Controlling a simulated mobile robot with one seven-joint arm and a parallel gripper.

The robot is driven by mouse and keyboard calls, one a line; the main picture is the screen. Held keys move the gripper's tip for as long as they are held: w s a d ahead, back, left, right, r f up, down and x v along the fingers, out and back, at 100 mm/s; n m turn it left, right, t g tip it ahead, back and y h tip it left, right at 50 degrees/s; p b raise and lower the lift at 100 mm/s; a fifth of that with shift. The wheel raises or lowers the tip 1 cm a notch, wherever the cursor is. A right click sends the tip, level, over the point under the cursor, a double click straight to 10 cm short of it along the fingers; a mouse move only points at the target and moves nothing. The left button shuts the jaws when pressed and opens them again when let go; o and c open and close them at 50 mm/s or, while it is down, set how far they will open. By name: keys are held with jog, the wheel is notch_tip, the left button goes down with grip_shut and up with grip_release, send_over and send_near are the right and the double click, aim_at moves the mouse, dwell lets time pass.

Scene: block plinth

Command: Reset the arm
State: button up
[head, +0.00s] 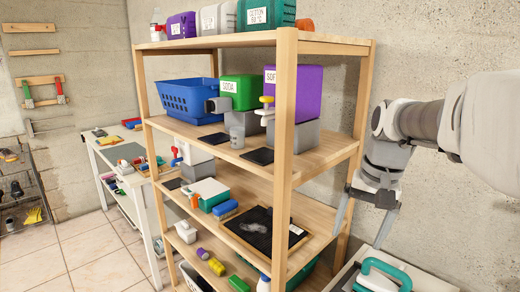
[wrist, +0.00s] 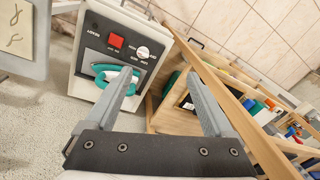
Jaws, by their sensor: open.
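My gripper (head: 363,222) hangs at the right of the head view, to the right of the wooden shelf and above a white unit. In the wrist view my gripper (wrist: 160,82) has its two fingers well apart, with nothing held between them. My arm reaches in from the right edge of the head view and bends down at the wrist.
The wooden shelf (head: 285,150) holds a blue basket (head: 188,100), a green block (head: 240,92), a purple block (head: 306,92) and smaller items. A teal handle (head: 384,272) sits on the white unit (wrist: 95,18) below my gripper. A workbench (head: 100,160) stands left.

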jog(key=s+a+f+n+t, duration=0.1)
jog(key=s+a+n+t, duration=0.1)
jog(key=s, duration=0.6)
jog(key=s+a+f+n+t+h, duration=0.1)
jog(key=s+a+n+t, duration=0.1)
jog(key=s, duration=0.6)
jog(key=shift+s+a+n, duration=0.25)
jog(key=shift+a+n, duration=0.05)
jog(key=shift+a, duration=0.3)
jog(key=shift+d, duration=0.1)
